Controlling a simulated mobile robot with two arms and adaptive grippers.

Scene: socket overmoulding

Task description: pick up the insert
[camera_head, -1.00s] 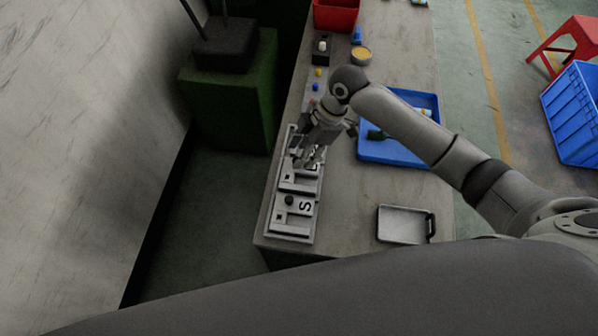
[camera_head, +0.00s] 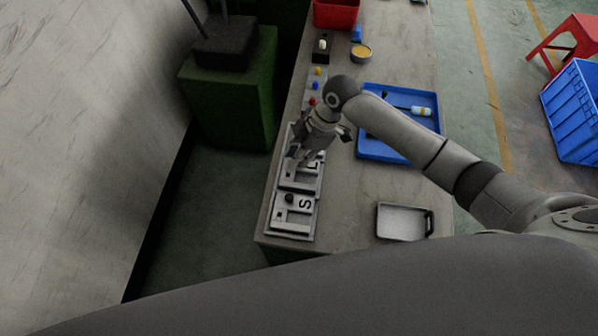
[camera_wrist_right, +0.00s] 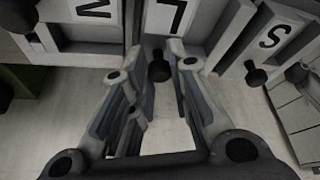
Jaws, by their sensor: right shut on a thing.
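A pale rack (camera_head: 290,236) with lettered compartments lies along the table's left edge. Its S and L labels show in the head view. My right gripper (camera_head: 301,157) is over the L part of the rack, pointing down. In the right wrist view its fingers (camera_wrist_right: 158,52) are closed in around a small dark knob-like insert (camera_wrist_right: 159,70), in front of the middle label. The fingers hide this insert in the head view. Another dark insert (camera_head: 289,198) sits in the S compartment, and it also shows in the wrist view (camera_wrist_right: 256,76). My left gripper is not in view.
A blue tray (camera_head: 372,150) with a brush and a bottle lies right of the gripper, under my forearm. A grey metal tray (camera_head: 403,222) is at the front right. Coloured buttons (camera_head: 316,86), a yellow tin (camera_head: 361,52) and a red bin (camera_head: 335,14) are farther back.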

